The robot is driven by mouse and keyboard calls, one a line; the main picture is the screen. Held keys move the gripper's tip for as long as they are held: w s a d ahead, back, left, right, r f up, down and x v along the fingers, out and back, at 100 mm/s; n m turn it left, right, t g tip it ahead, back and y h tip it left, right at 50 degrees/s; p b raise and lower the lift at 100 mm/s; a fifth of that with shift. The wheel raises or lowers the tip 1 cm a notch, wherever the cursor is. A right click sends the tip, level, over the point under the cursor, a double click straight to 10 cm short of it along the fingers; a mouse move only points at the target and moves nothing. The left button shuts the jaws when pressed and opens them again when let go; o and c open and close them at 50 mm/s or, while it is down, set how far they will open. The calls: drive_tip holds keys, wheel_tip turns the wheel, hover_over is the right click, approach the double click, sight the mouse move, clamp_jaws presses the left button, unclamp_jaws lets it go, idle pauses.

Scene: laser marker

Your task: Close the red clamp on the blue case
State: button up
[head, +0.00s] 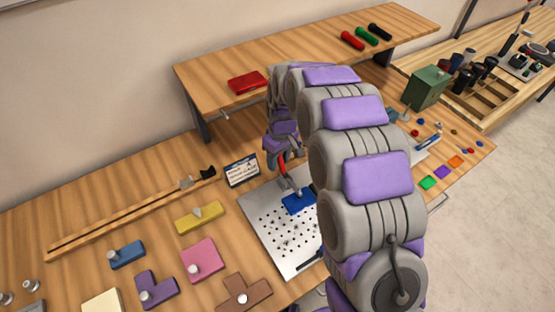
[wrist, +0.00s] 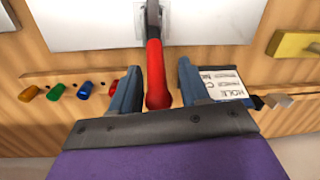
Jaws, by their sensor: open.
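The blue case (head: 298,204) lies on a perforated metal plate (head: 262,225) in the head view. The clamp's red handle (head: 282,163) shows behind it, and its grey metal part reaches toward the case. In the wrist view the red handle (wrist: 154,75) lies between the two fingers of my gripper (wrist: 158,72), with gaps on both sides. My gripper is open around the handle and not shut on it. In the head view my arm partly hides the gripper. The blue case does not show in the wrist view.
A small printed card (head: 241,171) stands left of the clamp. A raised shelf (head: 300,75) is behind my arm, with a red box (head: 247,82) on it. Coloured blocks, including a yellow one (head: 200,217) and a pink one (head: 202,260), lie left of the plate.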

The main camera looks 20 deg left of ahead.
drive_tip(key=shift+d, duration=0.5)
drive_tip(key=shift+a, duration=0.4)
drive_tip(key=c, duration=0.5)
drive_tip(key=shift+d+f, duration=0.1)
clamp_jaws()
